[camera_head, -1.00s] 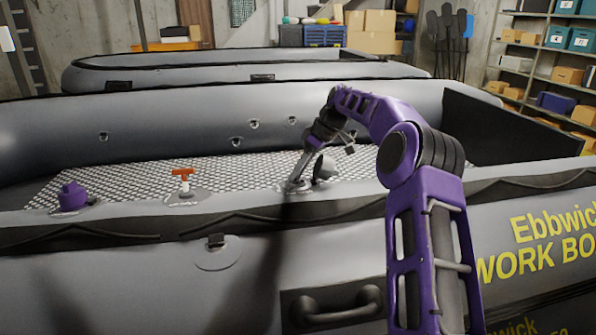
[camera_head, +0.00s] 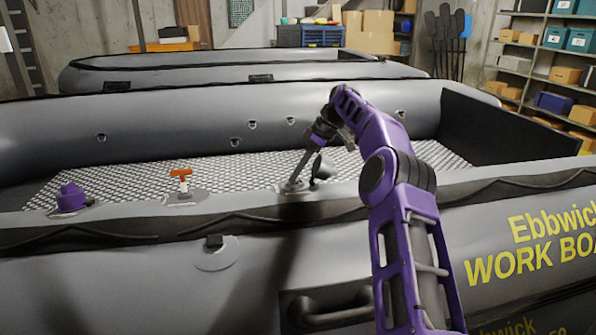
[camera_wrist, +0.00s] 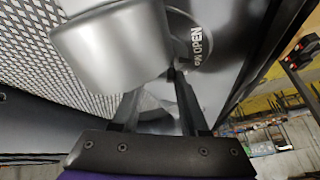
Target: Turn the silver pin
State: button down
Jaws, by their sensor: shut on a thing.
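My gripper (camera_head: 294,183) reaches down to a round fitting on the near tube of the grey boat (camera_head: 130,216). In the wrist view its two fingers (camera_wrist: 168,78) close together at the fitting, beside printed letters that read "OPEN". The silver pin between the fingertips is mostly hidden by the fingers and by a smooth grey cap (camera_wrist: 112,45). That cap stands beside the fingers and covers much of the left one.
An orange T-handle (camera_head: 181,174) and a purple knob (camera_head: 71,197) stand on the same tube to the left. A black grab handle (camera_head: 335,310) is on the boat's near side. A second boat (camera_head: 230,72) lies behind. Shelves (camera_head: 550,60) stand at the right.

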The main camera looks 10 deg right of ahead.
jog(key=shift+c, duration=2.1)
grip_release()
jog(key=shift+m, duration=0.3)
